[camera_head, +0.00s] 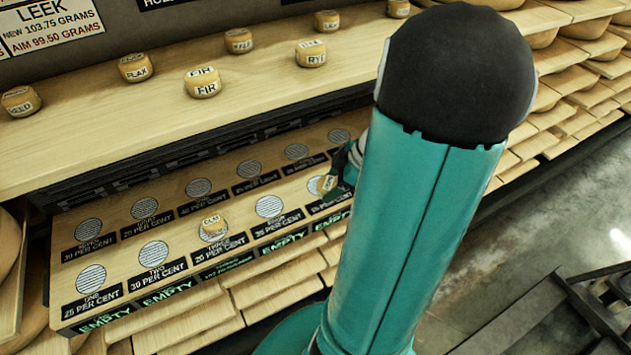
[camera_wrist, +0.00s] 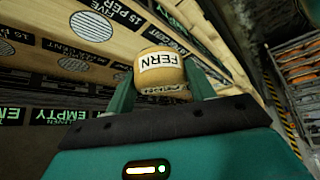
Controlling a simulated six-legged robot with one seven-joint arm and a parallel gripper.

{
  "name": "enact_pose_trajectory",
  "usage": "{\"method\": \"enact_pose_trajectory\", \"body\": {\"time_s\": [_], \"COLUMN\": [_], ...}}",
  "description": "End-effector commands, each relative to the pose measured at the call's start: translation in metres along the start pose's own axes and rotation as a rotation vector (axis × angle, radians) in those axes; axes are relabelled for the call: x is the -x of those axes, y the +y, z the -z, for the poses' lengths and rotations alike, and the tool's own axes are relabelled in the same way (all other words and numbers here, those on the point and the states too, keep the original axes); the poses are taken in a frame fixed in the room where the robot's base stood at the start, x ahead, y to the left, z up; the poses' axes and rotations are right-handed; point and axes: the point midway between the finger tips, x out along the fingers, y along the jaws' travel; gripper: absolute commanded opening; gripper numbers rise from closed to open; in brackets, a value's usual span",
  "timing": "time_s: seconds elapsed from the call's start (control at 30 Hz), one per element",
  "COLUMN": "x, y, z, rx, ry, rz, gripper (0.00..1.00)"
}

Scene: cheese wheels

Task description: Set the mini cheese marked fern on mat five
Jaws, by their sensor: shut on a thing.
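The mini cheese marked FERN (camera_wrist: 162,70) is a small tan wheel with a white label, held between the two fingers of my gripper (camera_wrist: 160,88). My gripper (camera_head: 343,170) there is partly hidden by my teal arm. In the wrist view the label reading FIVE (camera_wrist: 148,14) lies at the top, and the cheese appears apart from the board surface.
A cheese (camera_head: 213,225) stands on mat three. Mats one (camera_head: 90,278), two (camera_head: 153,252) and four (camera_head: 269,206) are bare, as is the back row. Several labelled cheeses, including FIR (camera_head: 203,83) and RYE (camera_head: 311,54), stand on the shelf (camera_head: 110,120) above and behind the board.

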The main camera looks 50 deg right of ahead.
Motion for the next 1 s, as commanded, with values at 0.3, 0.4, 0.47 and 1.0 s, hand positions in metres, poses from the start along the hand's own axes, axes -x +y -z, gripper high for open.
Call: {"method": "enact_pose_trajectory", "body": {"time_s": [0.3,0.4,0.47,1.0], "x": [-0.028,-0.039,-0.046,-0.105], "y": [0.052,0.073,0.086,0.134], "z": [-0.005,-0.006,-0.006,-0.028], "rx": [0.002,0.002,0.003,0.001], "ry": [0.003,0.003,0.003,0.001], "rz": [0.003,0.003,0.004,0.003], "gripper": [0.29,0.29,0.29,0.29]}}
